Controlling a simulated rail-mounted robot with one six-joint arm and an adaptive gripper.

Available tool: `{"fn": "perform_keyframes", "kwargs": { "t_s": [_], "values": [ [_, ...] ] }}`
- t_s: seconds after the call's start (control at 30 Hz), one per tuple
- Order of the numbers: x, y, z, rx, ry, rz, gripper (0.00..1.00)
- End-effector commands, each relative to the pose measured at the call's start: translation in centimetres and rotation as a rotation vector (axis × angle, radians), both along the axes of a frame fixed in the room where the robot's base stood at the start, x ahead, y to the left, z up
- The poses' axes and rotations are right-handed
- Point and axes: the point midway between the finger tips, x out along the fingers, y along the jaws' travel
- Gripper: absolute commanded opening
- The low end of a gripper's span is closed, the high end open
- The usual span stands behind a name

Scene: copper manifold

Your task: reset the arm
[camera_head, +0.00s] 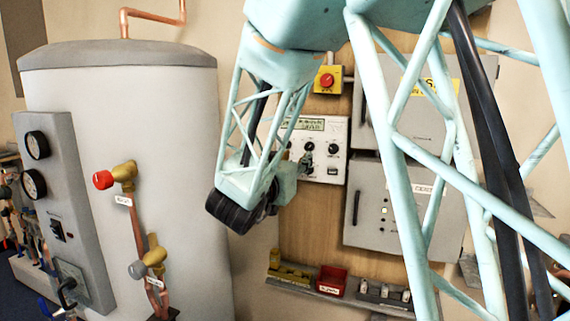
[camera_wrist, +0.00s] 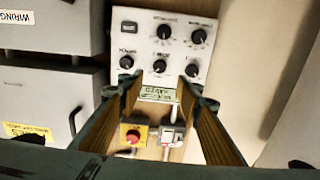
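My gripper (camera_wrist: 172,82) is open in the wrist view, its two padded fingers apart with nothing seen between them. It points at a white control panel (camera_wrist: 152,28) with several black knobs and a small display. In the head view my pale teal lattice arm reaches in from the top, and its dark wrist end hangs in front of the left side of the same panel (camera_head: 330,140). The fingers are mostly hidden there, and I cannot tell how far they are from the panel.
A large grey tank (camera_head: 180,130) stands at left, with a red-knobbed valve (camera_head: 104,180) and gauges (camera_head: 36,145). A yellow box with a red button (camera_head: 327,80) sits above the panel. Grey cabinets (camera_head: 375,205) are at right. A red bin (camera_head: 331,281) sits on the low shelf.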

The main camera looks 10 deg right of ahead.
Motion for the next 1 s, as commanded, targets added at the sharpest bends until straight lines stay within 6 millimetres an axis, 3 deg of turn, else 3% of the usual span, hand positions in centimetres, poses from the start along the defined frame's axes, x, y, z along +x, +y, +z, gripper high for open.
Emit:
{"fn": "perform_keyframes", "kwargs": {
  "t_s": [0.57,1.0],
  "values": [
    [-1.0,1.3,1.3,0.127,0.087,0.181,0.32],
    [-5.4,3.4,1.8,0.23,0.231,0.376,0.32]
  ]
}}
